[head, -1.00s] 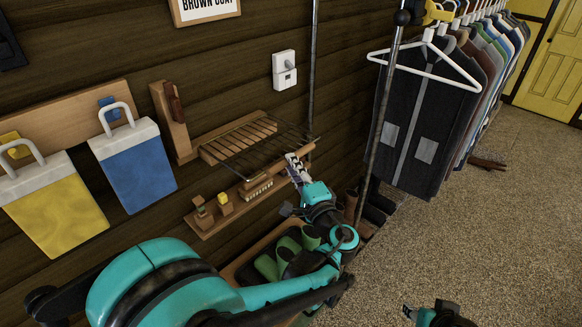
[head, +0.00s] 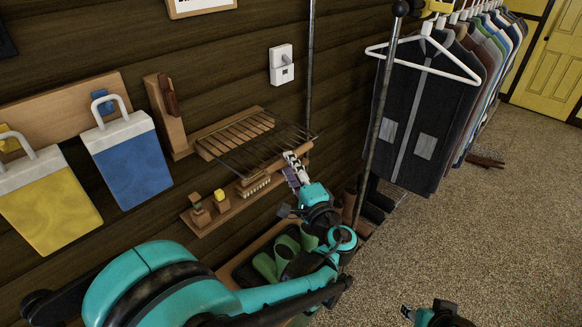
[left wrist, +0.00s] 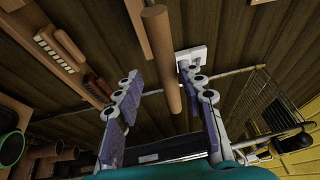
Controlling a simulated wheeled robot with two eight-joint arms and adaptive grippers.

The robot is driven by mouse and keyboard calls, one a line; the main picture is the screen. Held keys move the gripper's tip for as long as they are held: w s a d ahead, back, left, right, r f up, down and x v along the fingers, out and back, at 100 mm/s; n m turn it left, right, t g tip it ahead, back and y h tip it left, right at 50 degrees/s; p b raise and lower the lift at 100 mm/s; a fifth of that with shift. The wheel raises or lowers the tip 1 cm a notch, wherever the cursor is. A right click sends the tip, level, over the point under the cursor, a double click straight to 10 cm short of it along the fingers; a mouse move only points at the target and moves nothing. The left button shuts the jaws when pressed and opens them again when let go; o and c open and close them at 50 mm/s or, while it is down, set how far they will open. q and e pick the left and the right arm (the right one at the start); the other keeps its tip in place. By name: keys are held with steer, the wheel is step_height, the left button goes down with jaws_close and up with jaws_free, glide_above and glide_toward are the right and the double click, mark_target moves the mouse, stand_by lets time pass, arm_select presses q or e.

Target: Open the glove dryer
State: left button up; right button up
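The glove dryer seems to be the slatted wooden rack with thin metal rods (head: 240,138) on the plank wall, with a round wooden bar along its front. My left gripper (head: 292,160) is at the right end of this bar. In the left wrist view, the wooden bar (left wrist: 160,55) shows between the two spread fingers of my left gripper (left wrist: 162,75). The fingers look apart from the bar; its depth between them is unclear. My right gripper (head: 408,310) shows only partly at the bottom edge, and its finger opening cannot be made out.
A small shelf with brushes (head: 225,205) is below the rack. A tray with green boots (head: 240,270) stands under my left arm. A metal pole (head: 378,130) and hanging coats (head: 415,120) are to the right. The floor (head: 480,230) at right is mostly clear.

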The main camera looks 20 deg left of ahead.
arm_select(q)
steer(key=shift+r, duration=0.1)
steer(key=v, duration=1.2)
steer(key=s+a+f+n+g+h, duration=0.45)
steer(key=s+a+f+g, duration=0.2)
steer(key=a+f, duration=0.4)
steer(key=s+d+f+n+h, duration=0.2)
steer(key=s+d+n+h, duration=0.1)
steer(key=s+n+h, duration=0.3)
steer(key=shift+s+f+g+h, duration=0.2)
steer(key=shift+s+g+h, duration=0.15)
steer(key=shift+s+h, duration=0.3)
